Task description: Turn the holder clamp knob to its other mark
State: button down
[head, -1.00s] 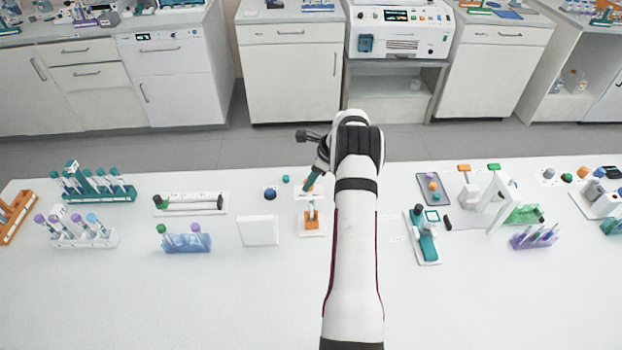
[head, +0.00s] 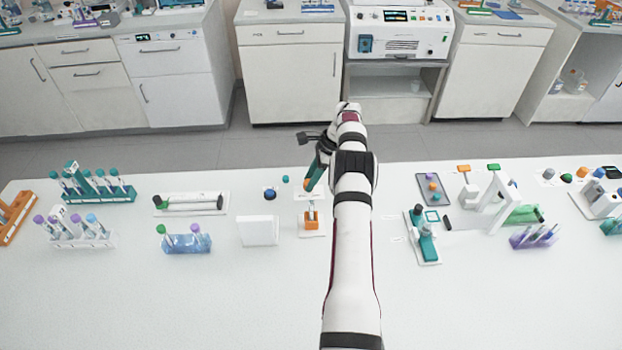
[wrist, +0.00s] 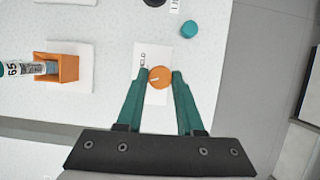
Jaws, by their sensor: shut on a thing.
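The orange clamp knob (wrist: 159,77) shows in the wrist view, with a short white pointer line on its face. It sits on a white plate (wrist: 152,98) with a printed label, apparently HOLD, beside it. My gripper (wrist: 160,76) has its two teal fingers on either side of the knob, shut on it. In the head view my gripper (head: 309,187) reaches down to the plate and mostly hides the knob. The orange holder (head: 311,221) stands on its own white base nearer the front. It also shows in the wrist view (wrist: 68,69) with a labelled tube in it.
A teal cap (wrist: 189,29) lies beyond the plate. A dark-blue round piece (head: 270,194) and a white block (head: 258,231) stand to the left. A teal device (head: 427,243) stands right of my arm. The front of the bench is clear.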

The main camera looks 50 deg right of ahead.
jog(key=shift+n, duration=0.6)
jog(key=c, duration=0.5)
grip_release()
jog(key=shift+c, duration=0.2)
jog(key=shift+r, duration=0.1)
jog(key=v, duration=0.3)
jog(key=a+v, duration=0.1)
jog(key=v, duration=0.1)
jog(key=shift+w+r, duration=0.1)
jog(key=shift+r, duration=0.05)
jog(key=s+d+r, duration=0.2)
jog(key=s+r, duration=0.4)
jog(key=s, duration=0.4)
jog(key=shift+d, duration=0.25)
